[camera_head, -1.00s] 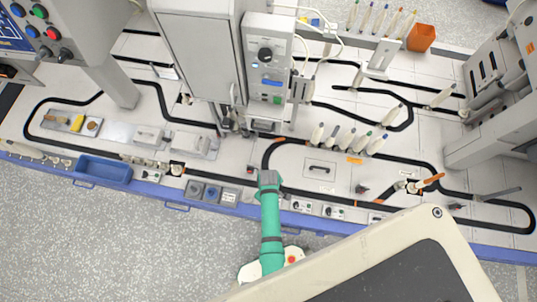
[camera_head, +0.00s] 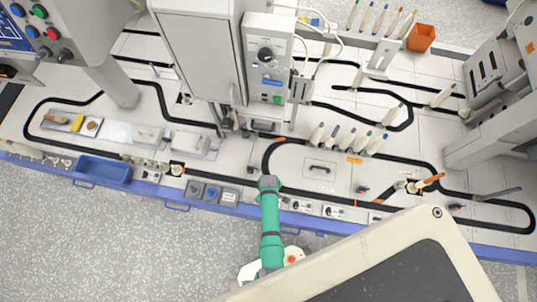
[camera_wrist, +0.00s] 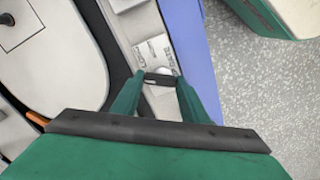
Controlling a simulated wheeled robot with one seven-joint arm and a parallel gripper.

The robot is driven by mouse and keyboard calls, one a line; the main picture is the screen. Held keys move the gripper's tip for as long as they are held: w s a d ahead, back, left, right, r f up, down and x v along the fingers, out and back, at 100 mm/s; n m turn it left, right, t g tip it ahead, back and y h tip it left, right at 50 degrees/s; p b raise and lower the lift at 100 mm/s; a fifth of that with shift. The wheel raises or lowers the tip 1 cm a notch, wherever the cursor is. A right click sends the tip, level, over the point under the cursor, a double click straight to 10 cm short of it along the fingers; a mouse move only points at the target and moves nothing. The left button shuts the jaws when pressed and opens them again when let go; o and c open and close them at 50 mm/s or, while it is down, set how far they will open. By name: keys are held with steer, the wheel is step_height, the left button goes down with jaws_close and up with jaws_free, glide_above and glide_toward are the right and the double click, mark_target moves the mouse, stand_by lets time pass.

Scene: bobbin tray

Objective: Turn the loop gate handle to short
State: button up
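In the wrist view the two green fingers of my gripper (camera_wrist: 161,78) stand apart on either side of a small dark handle (camera_wrist: 159,78) with a silver knob beside it. The handle spans most of the gap; I cannot tell whether both fingertips press on it. It sits on a light plate (camera_wrist: 152,50) with printed words too small to read surely. In the head view my gripper (camera_head: 268,184) is over the front edge of the table, and it hides the handle there.
Small control panels (camera_head: 334,211) stand to the right of my gripper along the front edge. A black track loops over the table, with several upright bobbins (camera_head: 346,138) behind.

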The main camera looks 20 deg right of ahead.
steer(key=shift+m, duration=0.3)
steer(key=shift+c, duration=0.4)
steer(key=m, duration=0.5)
steer(key=shift+s+m, duration=0.1)
steer(key=shift+m, duration=0.2)
steer(key=m, duration=0.5)
steer(key=shift+s+m, duration=0.1)
steer(key=shift+m, duration=0.2)
steer(key=o, duration=1.1)
steer(key=shift+c, duration=0.2)
step_height(320, 180, up, 11)
